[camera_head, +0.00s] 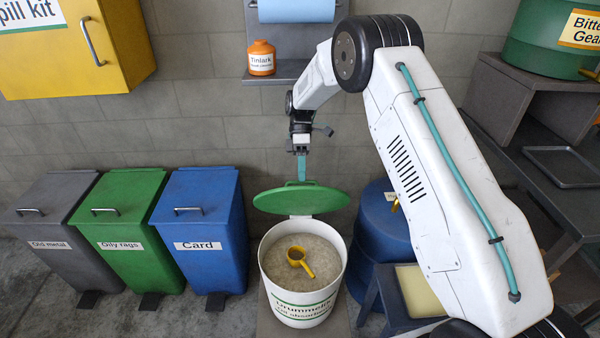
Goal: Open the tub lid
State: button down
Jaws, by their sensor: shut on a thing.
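The white tub (304,307) with a green-striped label stands at the bottom centre, filled with pale granules. A yellow scoop (300,261) lies on the granules. The tub's green lid (301,200) is tilted up at the back of the tub, and the opening is uncovered. My gripper (301,172) is above the lid, shut on the lid's raised edge or handle. The exact contact between the fingers and the lid is too small to see clearly.
Grey, green and blue bins (205,222) stand to the left. A blue drum (380,225) stands right behind the tub, beside a small stand with a pale pad (420,290). A shelf with an orange bottle (262,58) is on the wall above.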

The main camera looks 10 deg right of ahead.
jog(key=shift+d+f, duration=0.2)
jog(key=shift+f, duration=0.3)
jog(key=c, duration=1.5)
grip_release()
jog(key=shift+w+d+f, duration=0.1)
jog(key=shift+w, duration=0.05)
jog(key=shift+a, duration=0.25)
jog(key=shift+r, duration=0.3)
jog(key=s+r, duration=0.1)
jog(key=s, duration=0.4)
jog(key=s+d+r, duration=0.1)
jog(key=s+r, duration=0.1)
jog(key=s, duration=0.3)
jog(key=s+r, duration=0.1)
jog(key=s, duration=0.5)
jog(key=shift+d+r, duration=0.15)
jog(key=shift+r, duration=0.2)
